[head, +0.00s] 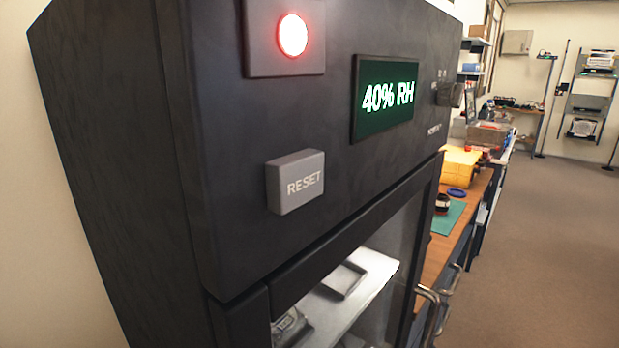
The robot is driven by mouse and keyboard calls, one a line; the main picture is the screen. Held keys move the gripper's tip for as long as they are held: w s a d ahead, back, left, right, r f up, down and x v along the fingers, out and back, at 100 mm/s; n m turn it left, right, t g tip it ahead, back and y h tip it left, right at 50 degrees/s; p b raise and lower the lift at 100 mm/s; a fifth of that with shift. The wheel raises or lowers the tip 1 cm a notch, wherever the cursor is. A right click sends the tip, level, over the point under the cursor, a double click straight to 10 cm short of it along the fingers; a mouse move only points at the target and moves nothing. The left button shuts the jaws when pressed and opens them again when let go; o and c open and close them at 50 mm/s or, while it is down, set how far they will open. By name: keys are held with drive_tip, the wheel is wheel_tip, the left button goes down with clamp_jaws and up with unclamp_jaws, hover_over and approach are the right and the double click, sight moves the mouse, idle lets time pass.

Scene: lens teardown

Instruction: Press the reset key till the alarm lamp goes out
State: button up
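The alarm lamp (292,35) glows red at the top of a black cabinet's front panel. The grey reset key (296,182), marked RESET, stands out from the panel below the lamp. Nothing touches the key. A green-lit display (384,96) to the right of the lamp reads 40% RH. My gripper is not in the head view.
The black cabinet (125,150) fills the left and middle of the view. Its glass door below shows a white shelf (352,285) inside. A workbench (467,225) with a green mat and yellow box stands beyond. The floor (540,260) at right is clear.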

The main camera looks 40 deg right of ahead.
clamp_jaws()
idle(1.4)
